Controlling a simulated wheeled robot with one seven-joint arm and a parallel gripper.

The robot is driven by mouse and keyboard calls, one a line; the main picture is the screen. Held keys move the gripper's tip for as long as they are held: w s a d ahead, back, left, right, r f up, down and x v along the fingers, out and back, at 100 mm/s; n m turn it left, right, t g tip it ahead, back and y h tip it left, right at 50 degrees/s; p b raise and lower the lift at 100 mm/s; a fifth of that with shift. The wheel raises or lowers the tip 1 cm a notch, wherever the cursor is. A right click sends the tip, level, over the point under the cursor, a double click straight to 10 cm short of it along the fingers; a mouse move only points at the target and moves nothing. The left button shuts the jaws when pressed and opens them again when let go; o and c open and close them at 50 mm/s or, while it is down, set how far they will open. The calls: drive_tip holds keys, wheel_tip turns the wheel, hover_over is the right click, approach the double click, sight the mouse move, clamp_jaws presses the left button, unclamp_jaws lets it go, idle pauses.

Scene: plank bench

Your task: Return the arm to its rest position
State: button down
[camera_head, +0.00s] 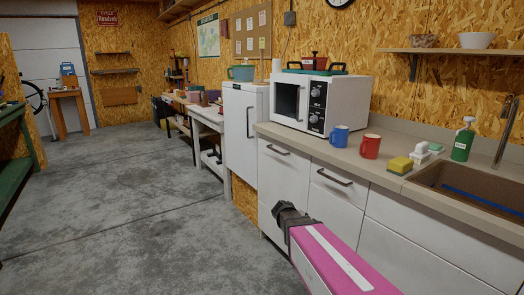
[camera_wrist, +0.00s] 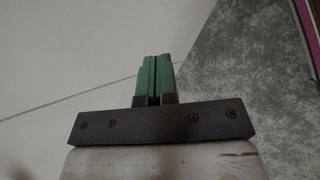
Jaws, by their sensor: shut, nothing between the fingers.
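My gripper (camera_wrist: 154,62) shows in the wrist view with its two green fingers together and nothing between them. Behind the fingers is a dark crossbar. A plain pale surface with a thin dark seam fills the left of that view, and grey floor shows at the right. In the head view my pink arm reaches in from the bottom, in front of the white cabinets (camera_head: 395,225). A dark grey part shows at its far end. I cannot make out the fingers there.
The counter (camera_head: 285,133) bears a microwave (camera_head: 309,101), a blue mug (camera_head: 339,136), a red mug (camera_head: 370,146), a yellow sponge (camera_head: 400,165) and a green bottle (camera_head: 463,141) by the sink (camera_head: 470,184). A green bench (camera_head: 17,150) stands far left. The concrete floor (camera_head: 110,210) between is clear.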

drive_tip(key=s+a+f+m+g+y, duration=0.1)
drive_tip(key=s+f+m+g+y, duration=0.1)
drive_tip(key=s+m+y, duration=0.6)
drive_tip(key=s+m, duration=0.4)
drive_tip(key=s, duration=0.2)
drive_tip(key=shift+a+g+y, duration=0.15)
drive_tip(key=shift+g+y, duration=0.15)
drive_tip(key=shift+y, duration=0.1)
drive_tip(key=shift+f, duration=0.1)
